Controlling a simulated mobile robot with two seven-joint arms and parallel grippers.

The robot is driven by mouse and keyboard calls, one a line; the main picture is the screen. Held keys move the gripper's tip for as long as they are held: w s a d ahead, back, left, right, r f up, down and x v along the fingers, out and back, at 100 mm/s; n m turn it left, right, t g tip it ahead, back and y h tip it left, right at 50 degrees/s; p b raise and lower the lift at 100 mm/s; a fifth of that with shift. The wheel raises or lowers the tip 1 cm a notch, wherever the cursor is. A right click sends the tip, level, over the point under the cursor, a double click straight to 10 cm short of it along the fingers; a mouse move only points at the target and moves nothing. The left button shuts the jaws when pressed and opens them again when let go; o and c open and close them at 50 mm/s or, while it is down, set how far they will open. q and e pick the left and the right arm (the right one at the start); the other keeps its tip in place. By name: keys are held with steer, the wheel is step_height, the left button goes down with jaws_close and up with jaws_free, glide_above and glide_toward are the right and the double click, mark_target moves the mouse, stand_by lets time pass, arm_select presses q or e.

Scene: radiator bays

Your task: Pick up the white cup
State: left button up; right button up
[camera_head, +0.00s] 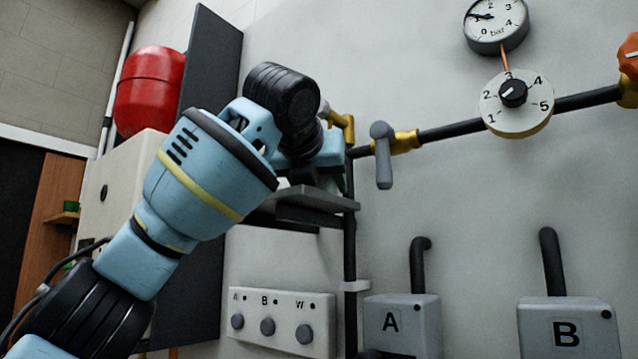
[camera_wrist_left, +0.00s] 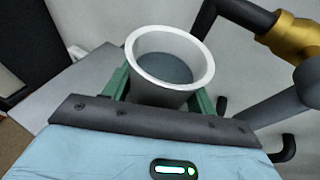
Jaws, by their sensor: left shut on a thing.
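The white cup (camera_wrist_left: 158,94) shows in the left wrist view, upright and open at the top, with a grey inside. My left gripper (camera_wrist_left: 160,100) has its green fingers on either side of the cup and is shut on it. In the head view my left gripper (camera_head: 338,168) is mostly hidden behind my own wrist, by the small grey shelf (camera_head: 318,199). I cannot make out the cup for sure there. Whether its base touches the shelf is hidden. My right gripper is in neither view.
A grey lever with a brass valve (camera_head: 403,141) sits on the black pipe just right of the gripper. A gauge (camera_head: 496,24) and a numbered dial (camera_head: 517,103) are farther right. Below are a knob panel (camera_head: 282,319) and boxes A (camera_head: 404,325) and B (camera_head: 567,329).

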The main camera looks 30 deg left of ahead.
arm_select(q)
steer(key=shift+r, duration=1.65)
steer(key=s+d+r, duration=0.1)
steer(key=s+d, duration=0.9)
steer(key=s, duration=0.2)
steer(key=shift+s+d+r, duration=0.15)
steer(key=shift+d+r, duration=0.05)
steer(key=shift+r, duration=0.1)
